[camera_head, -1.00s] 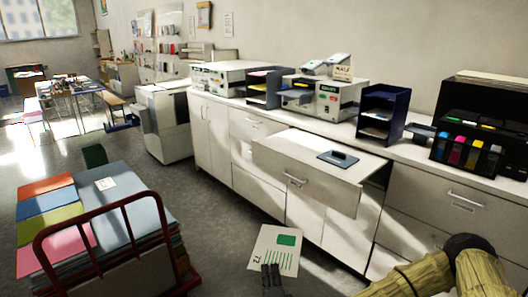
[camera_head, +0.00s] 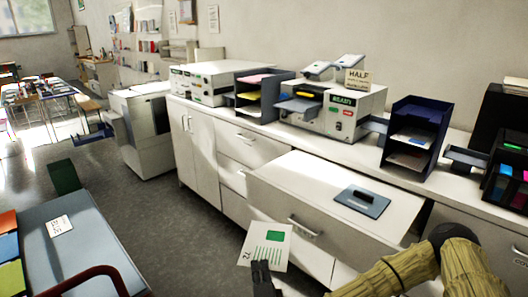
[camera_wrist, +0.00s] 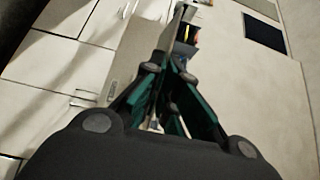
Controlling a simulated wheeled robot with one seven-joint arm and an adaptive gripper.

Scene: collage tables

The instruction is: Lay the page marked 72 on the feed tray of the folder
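The white page marked 72 (camera_head: 266,246), with a green square and green lines, is held at its lower edge by my gripper (camera_head: 262,270), in front of the cabinets. In the wrist view my gripper's fingers (camera_wrist: 178,66) come together at the tips; the page shows at most edge-on there. A white machine (camera_head: 342,115) with a green READY label and a HALF sign, probably the folder, stands on the counter. A blue-grey tray (camera_head: 299,105) juts from its front left, and another blue tray (camera_head: 374,124) is at its right side. I cannot tell which is the feed tray.
A pulled-out white drawer top (camera_head: 310,190) bearing a blue-grey pad (camera_head: 362,201) juts out before the counter. Dark blue paper racks (camera_head: 414,132) flank the machine. A second white machine (camera_head: 205,83) stands left.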

